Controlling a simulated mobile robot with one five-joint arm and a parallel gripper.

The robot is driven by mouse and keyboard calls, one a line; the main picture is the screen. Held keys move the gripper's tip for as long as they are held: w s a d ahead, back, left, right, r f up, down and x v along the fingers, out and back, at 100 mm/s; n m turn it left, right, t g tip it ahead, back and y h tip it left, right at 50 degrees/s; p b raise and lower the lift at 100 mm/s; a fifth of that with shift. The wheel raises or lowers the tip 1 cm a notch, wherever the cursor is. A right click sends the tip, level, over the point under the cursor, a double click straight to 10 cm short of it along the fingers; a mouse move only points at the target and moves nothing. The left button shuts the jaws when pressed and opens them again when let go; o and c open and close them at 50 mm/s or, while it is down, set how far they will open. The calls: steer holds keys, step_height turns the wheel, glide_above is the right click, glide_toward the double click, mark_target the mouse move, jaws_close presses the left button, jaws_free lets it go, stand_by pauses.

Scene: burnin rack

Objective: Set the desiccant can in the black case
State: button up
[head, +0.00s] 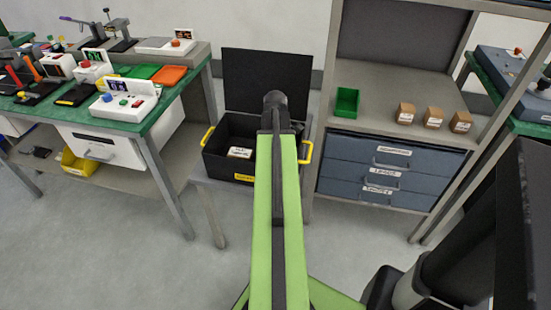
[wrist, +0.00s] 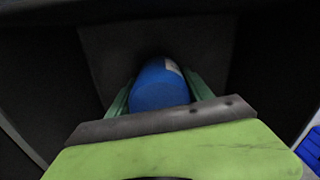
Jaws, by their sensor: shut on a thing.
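The black case (head: 218,163) stands with its lid (head: 248,75) raised, on a low stand between the green workbench and the shelf rack. It has yellow handles, and a white-labelled item (head: 240,152) lies inside. My arm reaches over the case in the head view and hides its right part and my gripper. In the wrist view my gripper (wrist: 160,95) is shut on a blue can (wrist: 158,88), taken to be the desiccant can, with a pale label at its upper right. Dark surfaces surround the can there. I cannot tell whether it touches the case floor.
A green workbench (head: 165,85) with several devices and trays stands at left. The rack at right holds a green bin (head: 347,102), small brown boxes (head: 433,117) and blue drawers (head: 385,165). A yellow bin (head: 80,168) sits under the bench. The floor in front is clear.

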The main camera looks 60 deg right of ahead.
steer(key=o, duration=1.6)
steer(key=shift+f, duration=0.1)
step_height(320, 180, up, 13)
steer(key=p, duration=1.2)
steer(key=shift+f+p, duration=0.2)
steer(key=shift+p, duration=0.15)
steer(key=shift+f, duration=0.15)
